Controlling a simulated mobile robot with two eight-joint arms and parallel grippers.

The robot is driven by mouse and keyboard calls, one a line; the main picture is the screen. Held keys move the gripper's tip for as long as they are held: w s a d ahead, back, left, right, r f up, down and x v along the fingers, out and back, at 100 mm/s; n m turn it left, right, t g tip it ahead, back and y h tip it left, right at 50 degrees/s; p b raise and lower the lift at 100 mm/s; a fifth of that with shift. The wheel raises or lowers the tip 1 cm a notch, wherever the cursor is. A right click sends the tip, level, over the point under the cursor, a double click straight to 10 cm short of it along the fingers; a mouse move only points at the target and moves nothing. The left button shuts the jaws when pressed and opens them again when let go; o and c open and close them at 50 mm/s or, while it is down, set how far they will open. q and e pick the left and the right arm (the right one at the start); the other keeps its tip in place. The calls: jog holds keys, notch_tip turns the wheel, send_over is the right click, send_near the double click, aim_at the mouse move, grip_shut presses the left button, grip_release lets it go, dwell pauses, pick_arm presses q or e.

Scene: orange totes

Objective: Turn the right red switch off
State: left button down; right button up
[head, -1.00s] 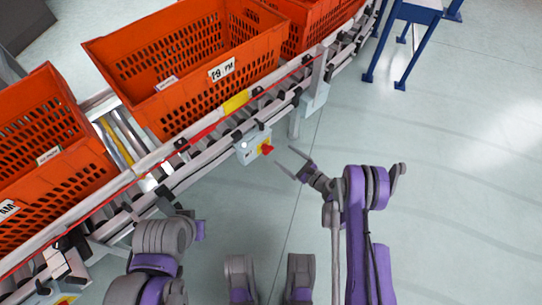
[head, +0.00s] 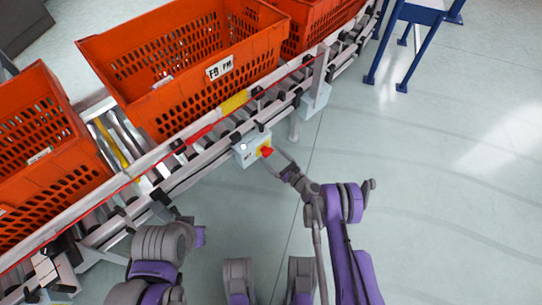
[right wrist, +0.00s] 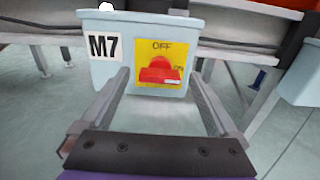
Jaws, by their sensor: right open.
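The red switch (right wrist: 160,72) is a rotary knob on a yellow plate, on a pale blue box (right wrist: 104,76) marked M7. OFF is printed above the knob and ON at its right; the knob's handle looks roughly horizontal. In the head view the red switch (head: 266,152) faces right, on the box (head: 248,151) under the conveyor rail. My right gripper (head: 273,163) is open and empty in front of it. In the right wrist view its fingers (right wrist: 160,77) lie left and right of the knob, apart from it. My left arm is at the lower left; its gripper's jaws cannot be made out.
Orange totes (head: 190,90) stand on the roller conveyor (head: 130,185). Another pale blue box (head: 315,100) hangs farther along the rail. A blue-legged stand (head: 405,45) is at the upper right. The floor (head: 450,200) on the right is clear.

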jog(key=shift+w+a, duration=0.25)
jog(key=c, duration=1.4)
jog(key=shift+n, duration=0.3)
jog(key=shift+s+n, duration=0.1)
jog(key=shift+n, duration=8.5)
